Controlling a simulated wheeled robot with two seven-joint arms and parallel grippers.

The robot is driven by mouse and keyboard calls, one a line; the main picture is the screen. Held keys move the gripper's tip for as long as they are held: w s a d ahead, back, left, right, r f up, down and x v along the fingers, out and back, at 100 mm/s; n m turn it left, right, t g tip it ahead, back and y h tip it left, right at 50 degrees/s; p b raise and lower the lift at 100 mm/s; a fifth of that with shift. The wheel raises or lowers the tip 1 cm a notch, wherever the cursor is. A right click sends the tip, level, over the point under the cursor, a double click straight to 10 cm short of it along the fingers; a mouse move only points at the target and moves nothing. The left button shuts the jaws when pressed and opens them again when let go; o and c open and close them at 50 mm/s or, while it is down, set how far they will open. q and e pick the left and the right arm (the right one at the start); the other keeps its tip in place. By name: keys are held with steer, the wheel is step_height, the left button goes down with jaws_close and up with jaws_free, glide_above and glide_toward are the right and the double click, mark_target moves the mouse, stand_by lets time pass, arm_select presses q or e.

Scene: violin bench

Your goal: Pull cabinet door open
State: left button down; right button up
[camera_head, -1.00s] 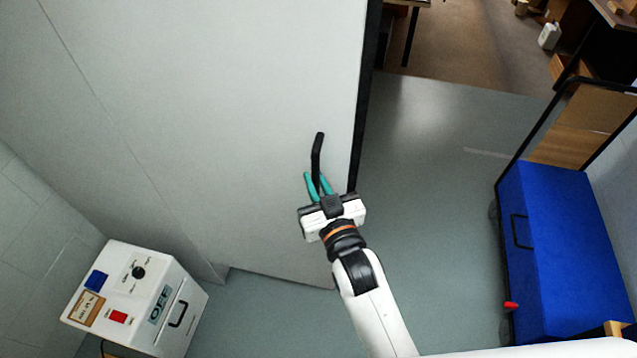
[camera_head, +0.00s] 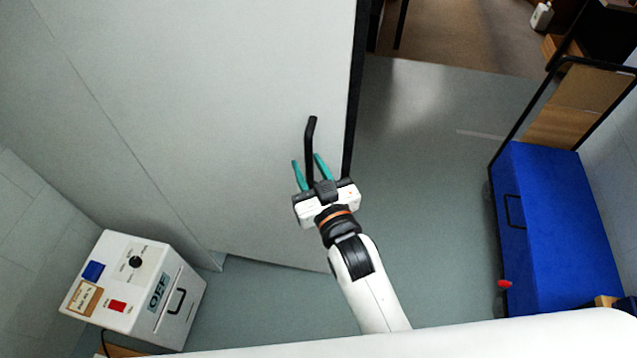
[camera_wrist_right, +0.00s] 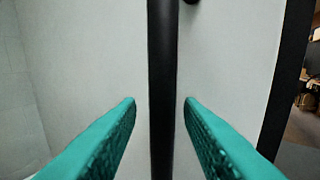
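The cabinet door (camera_head: 215,110) is a large pale grey panel at the left and middle of the head view, with a dark edge on its right side. Its black bar handle (camera_head: 311,132) stands near that edge. My right gripper (camera_head: 306,160) has its teal fingers spread on either side of the handle's lower part. In the right wrist view, the handle (camera_wrist_right: 162,70) runs upright between the two fingertips, with a small gap on each side. The handle's lower end is hidden by the gripper. My left gripper is not in view.
A white control box (camera_head: 135,290) marked OFF stands at lower left. A blue box (camera_head: 560,225) with a black handle and red knob stands at right. Grey floor (camera_head: 425,180) is open between door and blue box. A dark door edge (camera_wrist_right: 287,75) shows in the wrist view.

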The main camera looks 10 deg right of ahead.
steer(key=b+v, duration=0.3)
steer(key=v, duration=0.8)
steer(key=shift+s, duration=0.25)
